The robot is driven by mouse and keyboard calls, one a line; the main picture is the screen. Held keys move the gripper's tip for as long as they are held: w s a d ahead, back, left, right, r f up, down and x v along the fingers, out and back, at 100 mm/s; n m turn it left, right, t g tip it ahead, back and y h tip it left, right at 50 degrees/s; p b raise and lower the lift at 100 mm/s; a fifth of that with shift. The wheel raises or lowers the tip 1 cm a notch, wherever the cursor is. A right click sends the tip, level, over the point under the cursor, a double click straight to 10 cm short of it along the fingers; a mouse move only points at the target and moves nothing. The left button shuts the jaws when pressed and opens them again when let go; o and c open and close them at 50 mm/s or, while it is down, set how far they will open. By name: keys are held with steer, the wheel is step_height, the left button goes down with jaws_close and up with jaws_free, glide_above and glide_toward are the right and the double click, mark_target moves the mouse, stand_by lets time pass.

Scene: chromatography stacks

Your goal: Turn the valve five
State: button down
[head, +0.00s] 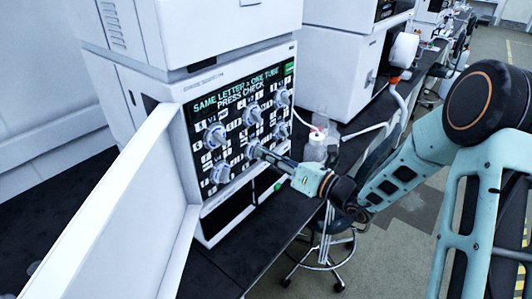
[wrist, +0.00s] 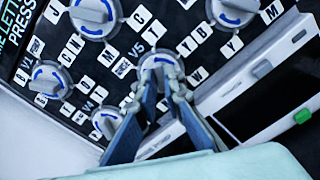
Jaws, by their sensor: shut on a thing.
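The valve five knob (wrist: 159,59) is a round grey-white knob with a blue arc, labelled V5, on a black panel (head: 236,103) with white letter tiles. In the wrist view my gripper (wrist: 163,77) has its two blue-grey fingers closed on the knob's near side. The fingers hide part of the knob and some tiles below it. In the head view my gripper (head: 264,153) reaches in from the right to the lower middle knob (head: 254,150). The knob's exact pointing direction is hard to tell.
Other knobs sit close by, such as the one labelled V4 (wrist: 107,121) and a larger one above (wrist: 92,13). An open white door (head: 135,205) stands left of the panel. A bottle (head: 315,147) stands on the bench right of the unit.

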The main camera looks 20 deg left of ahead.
steer(key=c, duration=2)
jaws_free()
steer(key=shift+c, duration=0.2)
steer(key=v, duration=1.2)
steer(key=shift+f, duration=0.1)
